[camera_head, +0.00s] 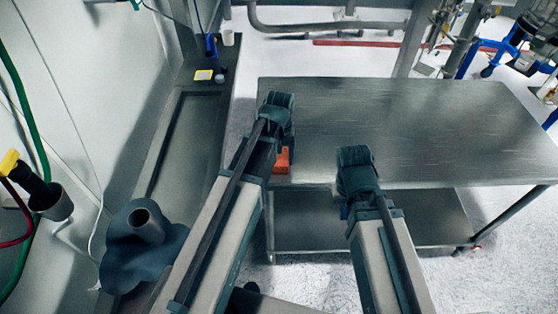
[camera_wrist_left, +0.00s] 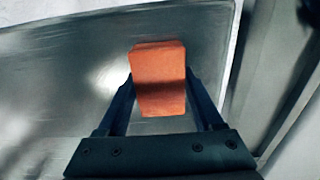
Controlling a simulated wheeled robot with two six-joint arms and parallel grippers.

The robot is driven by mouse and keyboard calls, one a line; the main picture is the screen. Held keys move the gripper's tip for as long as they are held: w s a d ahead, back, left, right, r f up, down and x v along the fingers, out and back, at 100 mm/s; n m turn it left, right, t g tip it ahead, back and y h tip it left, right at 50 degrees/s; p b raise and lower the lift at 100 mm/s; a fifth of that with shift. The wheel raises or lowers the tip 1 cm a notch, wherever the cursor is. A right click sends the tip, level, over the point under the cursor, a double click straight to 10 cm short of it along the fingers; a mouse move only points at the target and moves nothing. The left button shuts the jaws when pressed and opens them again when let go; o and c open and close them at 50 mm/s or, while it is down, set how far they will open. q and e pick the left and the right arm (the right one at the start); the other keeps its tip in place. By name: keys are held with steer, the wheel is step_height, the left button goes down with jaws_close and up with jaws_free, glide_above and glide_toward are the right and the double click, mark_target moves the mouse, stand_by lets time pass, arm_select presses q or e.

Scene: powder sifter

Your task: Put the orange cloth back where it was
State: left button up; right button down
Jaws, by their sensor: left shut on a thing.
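The orange cloth (camera_wrist_left: 158,72) is a folded block between the two fingers of my left gripper (camera_wrist_left: 160,95) in the left wrist view. In the head view only a small part of the orange cloth (camera_head: 282,160) shows beside my left wrist, at the near left corner of the steel table (camera_head: 420,120). My left gripper (camera_head: 278,115) is shut on the cloth, over the table's left edge. I cannot tell whether the cloth touches the tabletop. My right gripper (camera_head: 357,170) is at the table's near edge, and its fingers are hidden by its wrist.
The tabletop is otherwise bare, with a lower shelf (camera_head: 320,232) below. A grey funnel-like part (camera_head: 145,240) stands at near left.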

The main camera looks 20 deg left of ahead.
mark_target(280, 157)
arm_select(q)
steer(key=shift+d, duration=0.1)
steer(key=shift+f, duration=0.15)
steer(key=o, duration=1.3)
steer(key=shift+r, duration=0.25)
step_height(280, 157, up, 12)
steer(key=p, duration=1.2)
steer(key=s+d+m+y, duration=0.1)
steer(key=s+d+m, duration=0.6)
steer(key=s+d, duration=0.3)
steer(key=s, duration=0.4)
steer(key=shift+s+d, duration=0.2)
